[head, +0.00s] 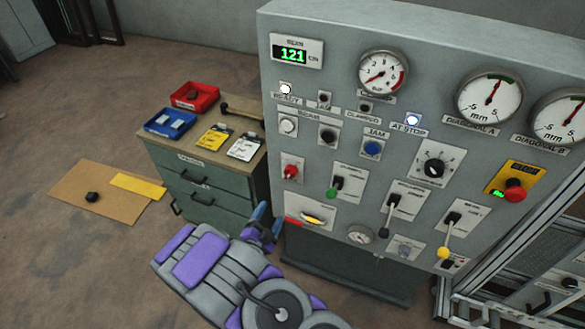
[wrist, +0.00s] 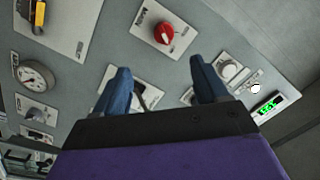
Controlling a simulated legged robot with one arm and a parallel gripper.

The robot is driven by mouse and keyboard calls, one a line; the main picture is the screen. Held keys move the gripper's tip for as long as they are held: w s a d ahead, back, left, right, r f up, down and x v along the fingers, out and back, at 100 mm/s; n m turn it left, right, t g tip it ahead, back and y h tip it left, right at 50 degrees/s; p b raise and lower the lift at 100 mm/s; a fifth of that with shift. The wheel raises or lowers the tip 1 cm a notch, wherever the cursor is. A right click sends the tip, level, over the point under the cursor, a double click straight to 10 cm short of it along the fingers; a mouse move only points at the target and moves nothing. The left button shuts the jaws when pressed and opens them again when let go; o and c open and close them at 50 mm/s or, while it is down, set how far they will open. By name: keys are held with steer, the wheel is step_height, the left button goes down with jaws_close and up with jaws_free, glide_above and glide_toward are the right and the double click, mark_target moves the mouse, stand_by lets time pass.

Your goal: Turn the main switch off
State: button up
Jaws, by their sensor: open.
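The main switch looks to be the red rotary knob (head: 291,171) on a white plate at the lower left of the grey control panel. In the wrist view the red knob (wrist: 164,32) sits above and beyond the space between my fingertips. Its exact turn position is too small to read. My gripper (head: 267,217) is open and empty, with blue fingers, below and left of the knob in the head view. In the wrist view my gripper (wrist: 158,70) has its two fingers spread apart, and neither visibly touches the knob.
A green-handled lever (head: 334,190) is right of the knob, and a yellow handle (head: 313,218) is below it. A white button (head: 288,126) is above. A green drawer cabinet (head: 205,185) with red and blue trays stands left of the panel.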

steer(key=b, duration=0.2)
glide_toward(289, 177)
steer(key=x, duration=1)
steer(key=shift+w, duration=0.1)
steer(key=shift+a, duration=0.1)
steer(key=shift+t, duration=0.3)
steer(key=c, duration=1.1)
